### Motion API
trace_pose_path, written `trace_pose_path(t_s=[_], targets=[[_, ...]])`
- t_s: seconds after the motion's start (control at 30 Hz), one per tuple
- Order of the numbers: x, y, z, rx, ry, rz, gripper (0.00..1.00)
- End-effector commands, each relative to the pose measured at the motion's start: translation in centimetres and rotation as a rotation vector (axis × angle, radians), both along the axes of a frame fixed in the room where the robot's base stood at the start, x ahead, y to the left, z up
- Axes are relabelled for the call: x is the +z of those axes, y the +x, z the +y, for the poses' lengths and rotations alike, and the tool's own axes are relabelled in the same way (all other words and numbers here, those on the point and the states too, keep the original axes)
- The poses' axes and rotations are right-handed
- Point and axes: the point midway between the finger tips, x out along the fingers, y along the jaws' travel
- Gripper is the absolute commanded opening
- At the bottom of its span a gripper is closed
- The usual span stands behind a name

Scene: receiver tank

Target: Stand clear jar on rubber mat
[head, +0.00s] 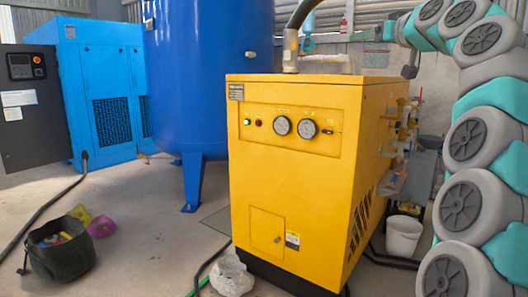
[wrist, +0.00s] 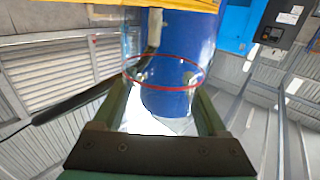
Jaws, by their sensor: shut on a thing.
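In the wrist view my gripper (wrist: 163,96) has its two dark green fingers on either side of a clear jar (wrist: 165,66). The jar is see-through, with a red ring around it, and the blue tank shows through it. The fingers are shut on it. The jar's outline is faint, so its far end is hard to make out. In the head view my arm curves up along the right edge, and I cannot clearly make out the gripper or jar there. I cannot identify a rubber mat in either view.
A yellow cabinet (head: 290,175) with gauges stands in the middle, pipes rising from its top. A blue tank (head: 205,75) and blue machine (head: 105,90) stand behind. A black bucket (head: 62,262), a pale lump (head: 231,277) and a white bucket (head: 403,237) are on the floor.

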Motion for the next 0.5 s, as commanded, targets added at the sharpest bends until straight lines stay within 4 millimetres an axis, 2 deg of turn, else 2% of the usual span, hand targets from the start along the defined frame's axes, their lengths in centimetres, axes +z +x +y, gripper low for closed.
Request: trace_pose_path(t_s=[0.27, 0.5], targets=[[-5.9, 6.5, -1.1, -0.094, 0.001, 0.009, 0.08], [-13.1, 11.4, -1.6, -0.19, 0.0, 0.009, 0.08]])
